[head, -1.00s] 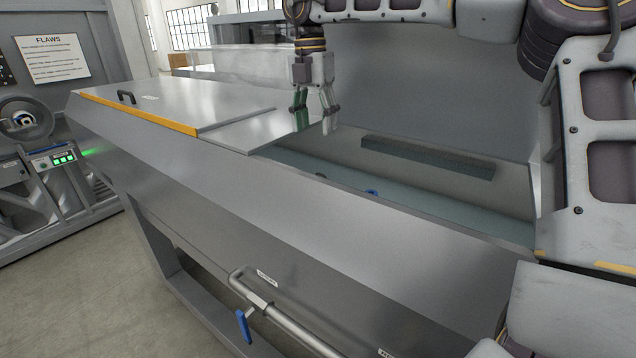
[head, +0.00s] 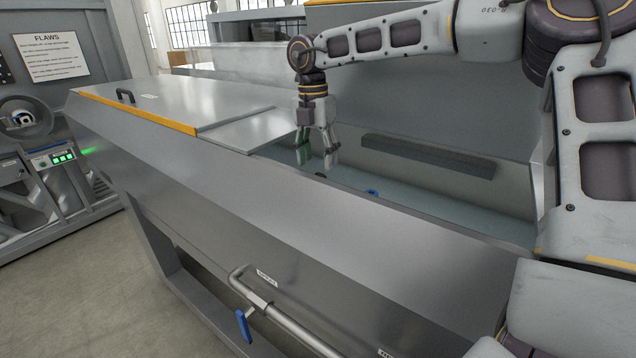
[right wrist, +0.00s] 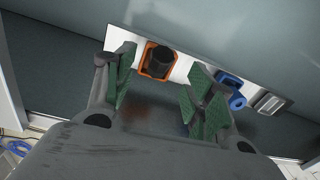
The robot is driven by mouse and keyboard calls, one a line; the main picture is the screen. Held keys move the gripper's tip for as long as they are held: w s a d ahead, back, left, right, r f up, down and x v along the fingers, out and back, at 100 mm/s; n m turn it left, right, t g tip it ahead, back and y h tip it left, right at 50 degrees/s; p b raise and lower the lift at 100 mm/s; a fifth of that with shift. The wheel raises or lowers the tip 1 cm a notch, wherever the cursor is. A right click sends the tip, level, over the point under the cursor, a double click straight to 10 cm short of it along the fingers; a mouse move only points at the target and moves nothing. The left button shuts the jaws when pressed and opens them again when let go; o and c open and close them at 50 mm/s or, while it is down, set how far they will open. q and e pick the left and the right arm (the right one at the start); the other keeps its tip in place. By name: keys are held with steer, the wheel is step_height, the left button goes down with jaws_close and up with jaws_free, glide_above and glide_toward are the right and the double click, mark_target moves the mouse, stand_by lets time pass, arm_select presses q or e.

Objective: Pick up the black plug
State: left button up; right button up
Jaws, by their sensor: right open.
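The black plug (right wrist: 161,61) shows in the right wrist view as a dark round-ended piece inside an orange square frame (right wrist: 150,72) on a white strip. My right gripper (head: 316,158) points down into the open trough in the head view. In the right wrist view its green-padded fingers (right wrist: 160,76) are spread apart and empty, one to each side of the orange frame. Whether they touch the plug I cannot tell. In the head view the plug cannot be made out clearly. My left gripper is not in view.
A blue fitting (right wrist: 229,90) and a grey rectangular fitting (right wrist: 268,103) sit to the right of the orange frame. The trough (head: 440,205) has a long dark bar (head: 428,156) inside. A metal cover (head: 160,104) closes its left part.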

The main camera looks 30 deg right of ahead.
mark_target(319, 174)
stand_by(0.3)
steer(key=shift+s+f+p, duration=0.1)
steer(key=shift+f+p, duration=0.3)
steer(key=shift+f, duration=0.45)
steer(key=shift+d+f+p, duration=0.2)
steer(key=shift+f+p, duration=0.2)
steer(key=shift+f, duration=1.35)
steer(key=c, duration=1.2)
steer(key=shift+r, duration=0.15)
step_height(319, 174, up, 18)
steer(key=shift+f+b, duration=0.15)
steer(key=shift+b, duration=0.4)
